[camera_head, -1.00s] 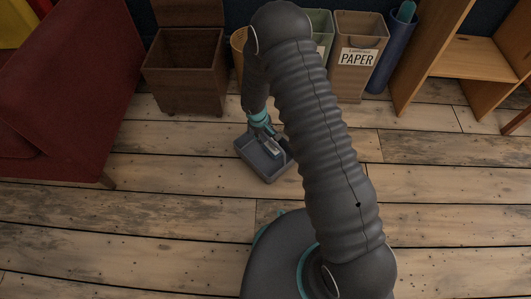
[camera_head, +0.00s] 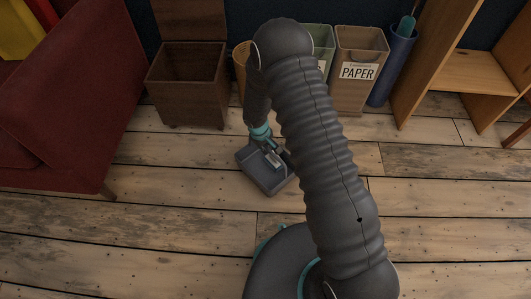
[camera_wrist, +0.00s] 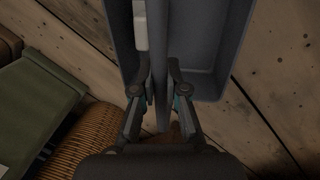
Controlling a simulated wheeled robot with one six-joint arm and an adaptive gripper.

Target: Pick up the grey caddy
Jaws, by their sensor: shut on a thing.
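The grey caddy (camera_head: 264,176) is a shallow open tray with a central divider and handle, seen left of my arm in the head view, partly hidden by my gripper. In the wrist view the caddy (camera_wrist: 207,50) fills the top middle, and a pale item lies in its left compartment. My gripper (camera_wrist: 162,95) is shut on the caddy's central handle, with one finger on each side. In the head view my gripper (camera_head: 275,148) is at the caddy's far right side. I cannot tell how far the caddy is off the floor.
A brown wooden chest (camera_head: 187,90) with its lid up, a wicker basket (camera_head: 241,58) and a paper bin (camera_head: 357,85) stand behind. A blue cylinder (camera_head: 391,70) and a wooden shelf (camera_head: 470,62) are at the right. A red sofa (camera_head: 75,100) is at the left. The floor in front is clear.

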